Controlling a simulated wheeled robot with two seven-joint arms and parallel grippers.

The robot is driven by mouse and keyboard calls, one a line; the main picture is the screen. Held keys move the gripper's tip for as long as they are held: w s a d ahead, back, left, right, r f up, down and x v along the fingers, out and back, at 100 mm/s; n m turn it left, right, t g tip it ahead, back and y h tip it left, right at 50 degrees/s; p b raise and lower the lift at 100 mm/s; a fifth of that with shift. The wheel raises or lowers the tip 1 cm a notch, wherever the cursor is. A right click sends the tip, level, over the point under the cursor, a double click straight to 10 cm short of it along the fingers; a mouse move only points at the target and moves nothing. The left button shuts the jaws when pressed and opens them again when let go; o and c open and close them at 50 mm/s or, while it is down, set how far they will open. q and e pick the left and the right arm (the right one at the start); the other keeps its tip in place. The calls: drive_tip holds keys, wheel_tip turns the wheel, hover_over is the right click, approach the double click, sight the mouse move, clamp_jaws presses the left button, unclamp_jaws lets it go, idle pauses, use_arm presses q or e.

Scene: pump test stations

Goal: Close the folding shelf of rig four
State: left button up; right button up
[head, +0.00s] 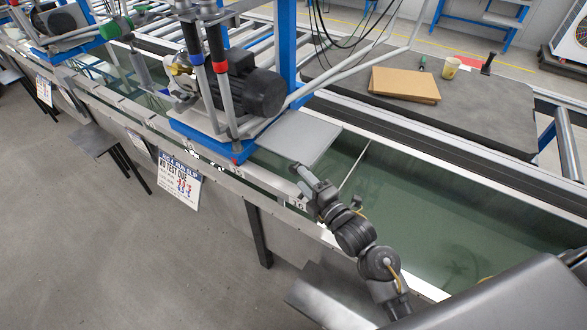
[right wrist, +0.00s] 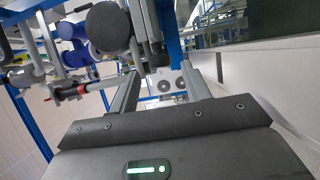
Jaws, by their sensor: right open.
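My right gripper (head: 306,180) is open, above the front rim of the water tank; its two fingers also show apart in the right wrist view (right wrist: 160,90), with nothing held between them. A flat grey shelf (head: 336,292) juts out level from the tank's front wall, low and beside my right arm. Another grey shelf (head: 93,140) sticks out further left. A grey plate (head: 300,138) lies over the tank beside the pump, just beyond the gripper. I cannot read which of these belongs to rig four. My left gripper is not in view.
A black pump motor (head: 256,92) stands on a blue base with upright pipes, close to the gripper. A hanging sign (head: 180,182) is on the front wall. Open green water (head: 430,210) lies right.

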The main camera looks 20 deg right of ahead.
sight(294, 173)
drive_tip(key=shift+x, duration=2.75)
drive_tip(key=shift+c, duration=0.5)
clamp_jaws()
